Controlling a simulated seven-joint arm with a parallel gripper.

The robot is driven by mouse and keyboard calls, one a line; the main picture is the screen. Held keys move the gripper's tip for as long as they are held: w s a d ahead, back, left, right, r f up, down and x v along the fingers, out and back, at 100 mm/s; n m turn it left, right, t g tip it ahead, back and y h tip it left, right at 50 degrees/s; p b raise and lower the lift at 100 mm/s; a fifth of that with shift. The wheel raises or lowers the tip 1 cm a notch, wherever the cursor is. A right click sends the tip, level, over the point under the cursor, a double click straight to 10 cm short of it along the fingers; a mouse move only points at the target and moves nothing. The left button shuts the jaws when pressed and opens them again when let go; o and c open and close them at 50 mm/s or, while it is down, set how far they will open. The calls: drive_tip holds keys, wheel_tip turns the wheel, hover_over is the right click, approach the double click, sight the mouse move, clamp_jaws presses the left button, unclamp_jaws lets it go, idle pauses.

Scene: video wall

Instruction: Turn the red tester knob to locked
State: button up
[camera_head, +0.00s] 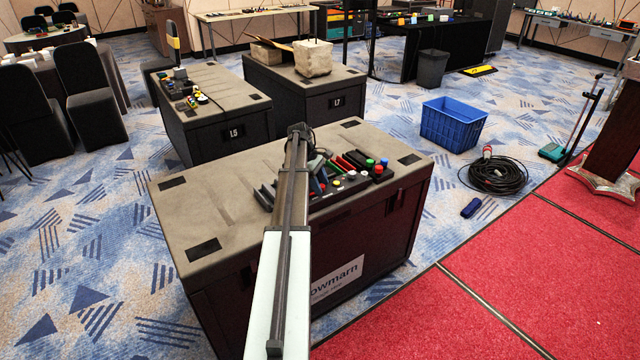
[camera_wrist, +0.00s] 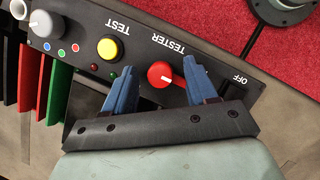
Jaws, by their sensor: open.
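In the wrist view the red tester knob (camera_wrist: 160,74) sits on a dark panel (camera_wrist: 140,38). It has a white pointer mark. The word TESTER appears upside down beside it, and OFF is printed further right. My gripper (camera_wrist: 159,72) is open, with one blue finger on each side of the knob. I see a gap on both sides, and nothing is gripped. I cannot tell how high the fingertips are above the panel. In the head view my arm reaches over the near case (camera_head: 225,205), and I cannot make out the fingers there.
A yellow button (camera_wrist: 109,48) and a grey knob (camera_wrist: 47,23) sit left of the red knob. Red, green and black upright pieces stand at the left edge. In the head view a blue crate (camera_head: 455,124) and a coiled cable (camera_head: 497,176) lie on the floor.

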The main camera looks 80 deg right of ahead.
drive_tip(key=c, duration=1.1)
drive_tip(key=shift+o, duration=0.2)
drive_tip(key=shift+d+m, duration=0.1)
drive_tip(key=shift+m, duration=0.3)
drive_tip(key=m+y, duration=0.1)
drive_tip(key=m, duration=0.2)
drive_tip(key=shift+d+m+t+y, duration=0.1)
drive_tip(key=shift+m+t+y, duration=0.2)
drive_tip(key=shift+t, duration=0.1)
drive_tip(key=m+t+y, duration=0.1)
drive_tip(key=m, duration=0.3)
drive_tip(key=shift+s+m, duration=0.1)
drive_tip(key=shift+m, duration=0.2)
drive_tip(key=m+t, duration=0.1)
drive_tip(key=m, duration=0.1)
drive_tip(key=m+y, duration=0.1)
drive_tip(key=m, duration=0.1)
drive_tip(key=shift+s+m+t, duration=0.1)
drive_tip(key=shift+m+t, duration=0.2)
drive_tip(key=shift+t, duration=0.1)
drive_tip(key=shift+m+t, duration=0.8)
drive_tip(key=shift+m, duration=1.3)
